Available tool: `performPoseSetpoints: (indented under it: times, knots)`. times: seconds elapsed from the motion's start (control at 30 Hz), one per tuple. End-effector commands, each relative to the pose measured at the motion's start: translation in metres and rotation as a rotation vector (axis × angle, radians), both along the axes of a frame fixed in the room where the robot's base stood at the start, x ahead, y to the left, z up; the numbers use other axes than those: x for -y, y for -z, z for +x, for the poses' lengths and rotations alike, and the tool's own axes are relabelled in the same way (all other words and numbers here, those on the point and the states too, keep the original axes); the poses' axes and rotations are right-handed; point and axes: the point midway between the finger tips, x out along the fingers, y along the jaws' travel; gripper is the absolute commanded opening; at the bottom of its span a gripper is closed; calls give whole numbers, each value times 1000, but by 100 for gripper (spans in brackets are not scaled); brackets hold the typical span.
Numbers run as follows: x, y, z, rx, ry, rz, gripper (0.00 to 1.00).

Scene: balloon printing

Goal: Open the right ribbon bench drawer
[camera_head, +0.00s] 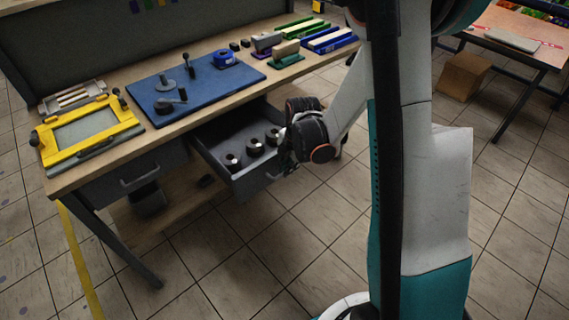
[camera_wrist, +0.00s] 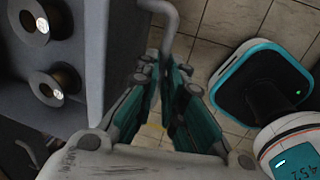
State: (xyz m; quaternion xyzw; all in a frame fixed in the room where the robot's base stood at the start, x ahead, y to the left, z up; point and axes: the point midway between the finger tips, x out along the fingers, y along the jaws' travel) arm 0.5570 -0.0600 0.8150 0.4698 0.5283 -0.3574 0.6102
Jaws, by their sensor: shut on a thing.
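The right ribbon bench drawer (camera_head: 213,161) is grey and stands pulled out from under the bench top in the head view. Several dark spools with pale centres (camera_head: 233,161) stand inside it. In the wrist view the drawer's front wall (camera_wrist: 100,60) runs up the picture, with two spools (camera_wrist: 48,88) at the left. The drawer's bar handle (camera_wrist: 172,50) reaches down between the fingers of my gripper (camera_wrist: 165,95). My gripper is shut on the handle.
The left drawer (camera_head: 140,180) is closed. The bench top (camera_head: 190,118) holds a yellow frame (camera_head: 62,155), a blue mat (camera_head: 215,91) and several coloured blocks. A cardboard box (camera_head: 462,76) stands under the table at the right. The floor in front of the drawer (camera_head: 265,235) is clear.

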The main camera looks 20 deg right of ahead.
Motion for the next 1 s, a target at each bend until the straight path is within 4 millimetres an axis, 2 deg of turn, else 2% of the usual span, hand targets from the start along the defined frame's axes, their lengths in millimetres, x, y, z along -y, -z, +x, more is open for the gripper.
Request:
performPoseSetpoints:
  times: [0.4,0.43,0.47,0.83,1.0]
  knots:
    - [0,0,-2,-1,-1,0,0]
    - [0,0,-2,-1,-1,0,16]
    - [0,0,-2,-1,-1,0,18]
    - [0,-2,-2,0,0,0,18]
    - [1,-15,-4,0,0,0,18]
